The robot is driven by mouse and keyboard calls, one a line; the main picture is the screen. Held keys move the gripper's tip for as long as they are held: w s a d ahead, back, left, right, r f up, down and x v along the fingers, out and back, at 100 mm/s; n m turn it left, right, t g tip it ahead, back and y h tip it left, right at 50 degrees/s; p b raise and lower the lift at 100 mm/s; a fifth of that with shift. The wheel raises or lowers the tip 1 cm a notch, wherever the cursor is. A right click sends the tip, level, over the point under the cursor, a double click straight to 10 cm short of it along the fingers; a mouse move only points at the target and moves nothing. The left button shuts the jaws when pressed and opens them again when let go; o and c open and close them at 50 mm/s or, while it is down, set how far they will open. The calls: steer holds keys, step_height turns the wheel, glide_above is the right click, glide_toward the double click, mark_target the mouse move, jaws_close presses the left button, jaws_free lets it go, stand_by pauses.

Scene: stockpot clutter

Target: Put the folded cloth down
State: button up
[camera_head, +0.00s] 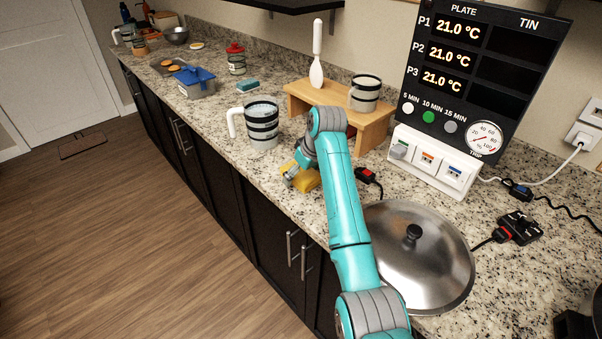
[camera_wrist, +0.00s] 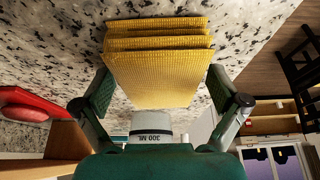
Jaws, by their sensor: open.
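The folded yellow cloth (camera_head: 300,180) lies on the speckled granite counter, between the large striped pitcher and my arm. In the wrist view the cloth (camera_wrist: 158,62) shows its stacked layers and woven texture. My gripper (camera_head: 293,176) is at the cloth, near the counter's front edge. In the wrist view my gripper's two fingers (camera_wrist: 165,100) stand apart, one on each side of the cloth's near end. I cannot tell whether either finger touches it. My arm hides part of the cloth in the head view.
A striped pitcher (camera_head: 262,125) stands behind the cloth. A wooden riser (camera_head: 372,132) holds a striped mug (camera_head: 365,93) and a white spatula (camera_head: 317,60). A red-switched plug (camera_head: 366,175) and a steel lid (camera_head: 425,265) lie right of my arm. Bare counter shows left of the pitcher.

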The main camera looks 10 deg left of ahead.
steer(key=v, duration=1.1)
steer(key=shift+r, duration=0.35)
steer(key=shift+s+d+r, duration=0.1)
steer(key=shift+r, duration=0.15)
